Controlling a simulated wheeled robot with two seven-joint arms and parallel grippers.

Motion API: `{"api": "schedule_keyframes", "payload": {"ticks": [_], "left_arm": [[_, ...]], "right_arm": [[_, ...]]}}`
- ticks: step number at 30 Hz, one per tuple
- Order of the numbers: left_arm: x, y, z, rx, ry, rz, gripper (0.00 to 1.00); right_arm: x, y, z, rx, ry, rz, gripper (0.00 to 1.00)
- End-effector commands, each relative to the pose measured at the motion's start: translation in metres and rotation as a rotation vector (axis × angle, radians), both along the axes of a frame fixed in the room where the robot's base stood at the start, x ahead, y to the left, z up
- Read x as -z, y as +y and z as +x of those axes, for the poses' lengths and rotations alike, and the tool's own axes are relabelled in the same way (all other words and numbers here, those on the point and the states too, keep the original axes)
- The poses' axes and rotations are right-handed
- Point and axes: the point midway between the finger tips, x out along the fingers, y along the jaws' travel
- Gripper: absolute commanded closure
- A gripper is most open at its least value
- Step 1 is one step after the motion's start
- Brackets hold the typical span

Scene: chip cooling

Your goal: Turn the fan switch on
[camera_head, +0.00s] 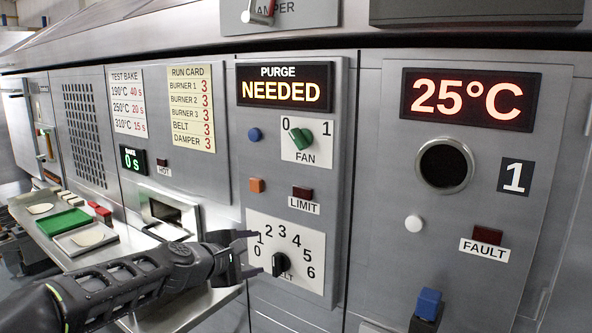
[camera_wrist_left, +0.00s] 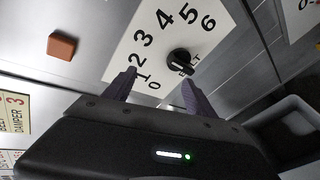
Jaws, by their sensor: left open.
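The fan switch is a green knob (camera_head: 303,135) on a white plate labelled FAN, with 0 at its left and 1 at its right. Its handle seems to slant up-left, toward 0. My left gripper (camera_head: 256,253) is open and empty, well below the fan switch, in front of the white belt dial plate. In the left wrist view my open gripper fingers (camera_wrist_left: 158,80) lie across the belt dial, one near its low numbers and one beside its black knob (camera_wrist_left: 180,60). I cannot tell whether they touch. The fan switch does not show in the wrist view.
The belt knob (camera_head: 280,264) is close to my gripper. An orange button (camera_head: 257,185), a blue button (camera_head: 255,134) and a dark limit lamp (camera_head: 303,192) sit between. The purge display (camera_head: 285,87) reads NEEDED. A blue-topped control (camera_head: 428,304) juts out at lower right.

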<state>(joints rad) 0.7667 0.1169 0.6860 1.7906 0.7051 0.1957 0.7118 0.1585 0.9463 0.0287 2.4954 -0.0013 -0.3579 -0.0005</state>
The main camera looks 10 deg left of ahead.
Motion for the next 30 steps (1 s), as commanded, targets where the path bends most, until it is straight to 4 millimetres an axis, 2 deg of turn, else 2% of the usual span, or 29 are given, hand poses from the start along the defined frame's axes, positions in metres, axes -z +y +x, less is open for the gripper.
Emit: {"api": "schedule_keyframes", "payload": {"ticks": [1,3,6,9,12,14,23,30], "left_arm": [[-0.058,0.001,-0.003,-0.025,-0.074,-0.074,0.35],[-0.129,-0.013,-0.012,-0.023,-0.145,-0.195,0.35],[-0.202,-0.038,-0.030,0.008,-0.214,-0.324,0.35],[-0.244,-0.059,-0.044,0.044,-0.247,-0.399,0.35],[-0.261,-0.069,-0.051,0.061,-0.259,-0.433,0.35],[-0.265,-0.071,-0.053,0.066,-0.261,-0.440,0.35],[-0.264,-0.071,-0.052,0.065,-0.259,-0.439,0.35],[-0.266,-0.075,-0.037,0.065,-0.255,-0.440,0.35]], "right_arm": [[0.007,0.000,0.000,0.000,0.000,0.000,0.64],[0.010,0.000,0.000,0.000,-0.001,0.000,0.64],[0.013,0.000,0.000,-0.001,-0.001,0.000,0.64],[0.014,0.000,0.000,-0.001,-0.001,0.000,0.64],[0.015,0.000,0.000,-0.001,-0.001,0.000,0.64],[0.014,0.000,0.000,-0.001,-0.001,0.000,0.64],[0.013,0.000,0.000,-0.001,-0.001,0.000,0.64],[-0.004,0.000,0.000,0.000,-0.001,0.000,0.64]]}}
